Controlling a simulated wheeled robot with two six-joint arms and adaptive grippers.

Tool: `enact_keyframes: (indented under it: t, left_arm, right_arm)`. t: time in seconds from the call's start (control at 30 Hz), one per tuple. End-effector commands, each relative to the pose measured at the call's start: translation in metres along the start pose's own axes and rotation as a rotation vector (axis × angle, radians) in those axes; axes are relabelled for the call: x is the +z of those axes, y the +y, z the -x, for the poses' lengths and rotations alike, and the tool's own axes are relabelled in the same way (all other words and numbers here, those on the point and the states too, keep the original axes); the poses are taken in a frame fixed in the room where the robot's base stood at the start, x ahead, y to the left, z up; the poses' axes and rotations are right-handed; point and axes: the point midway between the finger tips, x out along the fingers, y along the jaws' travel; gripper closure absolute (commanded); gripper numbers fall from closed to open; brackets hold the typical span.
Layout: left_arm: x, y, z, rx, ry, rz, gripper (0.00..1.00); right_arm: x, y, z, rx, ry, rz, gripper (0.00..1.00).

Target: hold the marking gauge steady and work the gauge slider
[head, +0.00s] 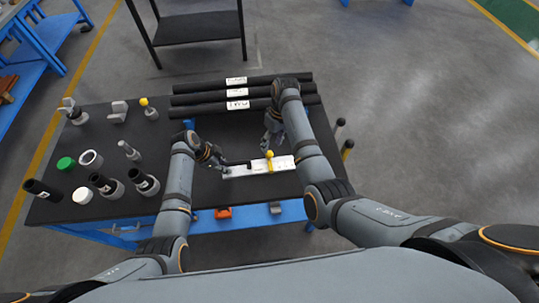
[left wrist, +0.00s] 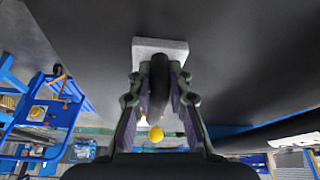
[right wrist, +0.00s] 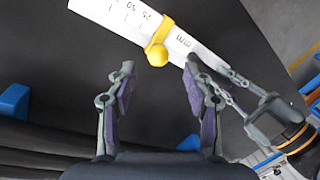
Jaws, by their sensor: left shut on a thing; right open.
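The marking gauge is a flat white bar (head: 284,163) with printed marks, lying on the dark table. It also shows in the right wrist view (right wrist: 112,14). The yellow gauge slider (head: 269,155) wraps the bar and carries a round knob (right wrist: 157,55). My left gripper (head: 220,161) is shut on the gauge's black handle (left wrist: 159,75) at the bar's left end; the yellow knob (left wrist: 156,134) shows behind the handle. My right gripper (head: 270,142) is open above the bar, its fingers (right wrist: 160,72) on either side of the knob's line but apart from it.
Black labelled tubes (head: 237,92) lie along the table's back. Several fittings, a green cap (head: 66,163) and a white cap (head: 82,196) stand at the left. An orange part (head: 222,212) and a grey part (head: 275,208) sit at the front edge.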

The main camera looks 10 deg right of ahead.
Motion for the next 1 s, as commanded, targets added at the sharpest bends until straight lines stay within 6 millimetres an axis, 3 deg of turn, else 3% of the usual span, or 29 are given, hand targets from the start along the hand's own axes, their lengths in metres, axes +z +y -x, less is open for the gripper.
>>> enact_keyframes:
  t: [0.1, 0.3, 0.7, 1.0]
  left_arm:
    - [0.001, 0.001, -0.001, 0.004, -0.001, 0.002, 1.0]
    - [0.001, 0.002, -0.001, 0.004, -0.001, 0.002, 1.0]
    - [0.001, 0.002, -0.001, 0.004, -0.001, 0.002, 1.0]
    - [0.001, 0.002, -0.001, 0.004, -0.001, 0.002, 1.0]
  right_arm:
    - [0.001, 0.0, -0.029, -0.002, -0.005, 0.0, 0.49]
    - [0.001, 0.0, -0.062, 0.0, -0.002, 0.0, 0.49]
    - [0.001, 0.001, -0.075, 0.002, 0.0, 0.0, 0.49]
    - [0.001, 0.0, -0.075, 0.001, 0.0, 0.0, 0.88]
